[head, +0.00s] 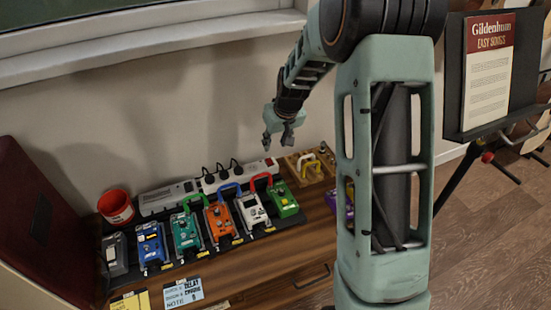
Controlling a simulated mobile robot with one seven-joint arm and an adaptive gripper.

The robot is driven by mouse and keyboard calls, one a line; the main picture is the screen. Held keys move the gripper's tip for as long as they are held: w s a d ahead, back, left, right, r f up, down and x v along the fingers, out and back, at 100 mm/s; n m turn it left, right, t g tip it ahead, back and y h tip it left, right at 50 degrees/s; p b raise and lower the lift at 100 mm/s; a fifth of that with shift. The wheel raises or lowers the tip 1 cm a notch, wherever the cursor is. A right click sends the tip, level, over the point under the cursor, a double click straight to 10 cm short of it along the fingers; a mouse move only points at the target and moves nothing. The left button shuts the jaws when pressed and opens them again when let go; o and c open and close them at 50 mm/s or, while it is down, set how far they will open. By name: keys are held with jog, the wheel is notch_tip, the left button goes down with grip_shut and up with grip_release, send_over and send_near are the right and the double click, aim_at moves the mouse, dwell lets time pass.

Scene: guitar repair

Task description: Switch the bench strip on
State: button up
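The white power strip (238,177) lies along the wall at the back of the bench, with several black plugs in it. A small red part, perhaps its switch (268,161), shows at its right end. I cannot tell its on or off state. My gripper (277,143) hangs fingers-down above the strip's right end, apart from it in the picture. Its fingers look spread, with nothing between them. How high it is over the strip is hard to judge.
A row of coloured pedals (219,221) linked by patch cables sits in front of the strip. A red cup (116,207) stands left. A wooden tray (308,176) lies right of the strip. A music stand (488,75) is at right.

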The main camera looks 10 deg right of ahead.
aim_at(269, 161)
jog(key=b+x, duration=0.1)
jog(key=x, duration=1)
jog(key=shift+a+f+b, duration=0.15)
jog(key=shift+f+b, duration=0.15)
jog(key=shift+b, duration=0.05)
grip_shut()
